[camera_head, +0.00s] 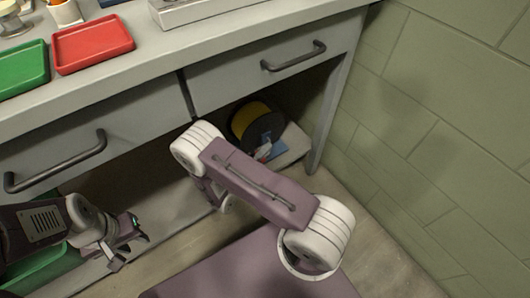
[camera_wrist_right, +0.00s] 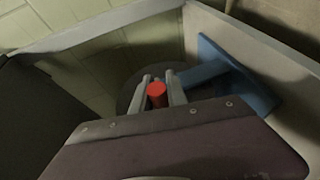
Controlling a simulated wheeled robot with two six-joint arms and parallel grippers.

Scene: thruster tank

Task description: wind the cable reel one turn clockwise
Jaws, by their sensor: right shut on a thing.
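The cable reel (camera_head: 250,117), with dark flanges and yellow cable, stands on the low shelf under the bench in the head view. In the right wrist view a red handle knob (camera_wrist_right: 157,90) sits between the two grey fingers of my right gripper (camera_wrist_right: 158,83), which is shut on it. A dark round shape, probably the reel's flange, lies behind the fingers. A blue stand (camera_wrist_right: 228,75) is right of them. My right arm hides part of the reel's front in the head view. My left gripper (camera_head: 130,252) is open and empty at lower left, away from the reel.
The bench drawers with dark handles (camera_head: 294,56) overhang the reel. A bench leg (camera_head: 335,115) and green block wall (camera_head: 440,130) are to its right. Red (camera_head: 93,43) and green (camera_head: 22,68) trays are on the bench top. Another green tray is low at left, behind my left arm.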

